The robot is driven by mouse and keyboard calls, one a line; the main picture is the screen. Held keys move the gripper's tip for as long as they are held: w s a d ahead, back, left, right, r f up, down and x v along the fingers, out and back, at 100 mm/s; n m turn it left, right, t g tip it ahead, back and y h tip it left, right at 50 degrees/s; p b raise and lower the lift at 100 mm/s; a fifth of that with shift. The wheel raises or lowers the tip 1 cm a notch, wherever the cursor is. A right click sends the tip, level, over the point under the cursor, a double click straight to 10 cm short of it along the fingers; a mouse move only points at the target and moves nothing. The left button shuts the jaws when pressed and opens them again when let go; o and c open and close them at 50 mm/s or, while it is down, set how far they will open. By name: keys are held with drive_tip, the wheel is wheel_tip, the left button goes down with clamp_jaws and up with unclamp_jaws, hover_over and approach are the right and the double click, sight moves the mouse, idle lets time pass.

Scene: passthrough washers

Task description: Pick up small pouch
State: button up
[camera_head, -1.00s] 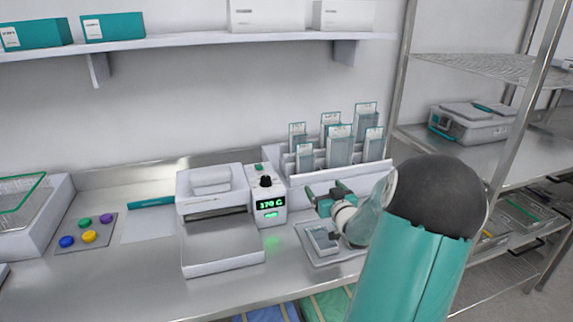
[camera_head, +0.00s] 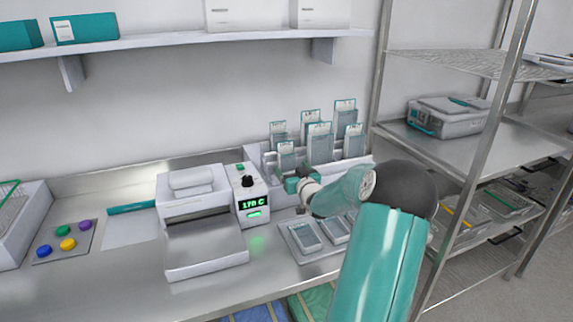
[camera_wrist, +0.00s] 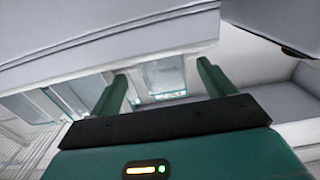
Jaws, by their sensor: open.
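Several clear pouches with pale labelled tops stand upright in a white rack (camera_head: 360,172) at the back of the bench. The small pouch is probably the short front-left one (camera_head: 287,161), but I cannot be sure. My gripper (camera_head: 287,181) is low at the rack's front left, close to that pouch, with the arm reaching in from the right. In the wrist view my gripper (camera_wrist: 162,70) is open, and a clear pouch (camera_wrist: 164,77) shows beyond and between its two green fingers. I see no contact with it. The gap's depth is unclear.
A white sealer machine (camera_head: 195,215) with a lit control box (camera_head: 251,208) stands just left of my gripper. A shallow tray (camera_head: 293,249) with two flat grey packets lies in front of the rack. A wire shelf unit (camera_head: 455,150) stands to the right.

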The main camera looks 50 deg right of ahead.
sight(287, 161)
drive_tip(key=shift+w+d, duration=0.25)
drive_tip(key=shift+w, duration=0.6)
drive_tip(key=shift+w+d, duration=0.4)
drive_tip(key=shift+w, duration=0.05)
drive_tip(key=c, duration=1)
drive_tip(key=shift+r, duration=0.1)
drive_tip(key=shift+c, duration=0.2)
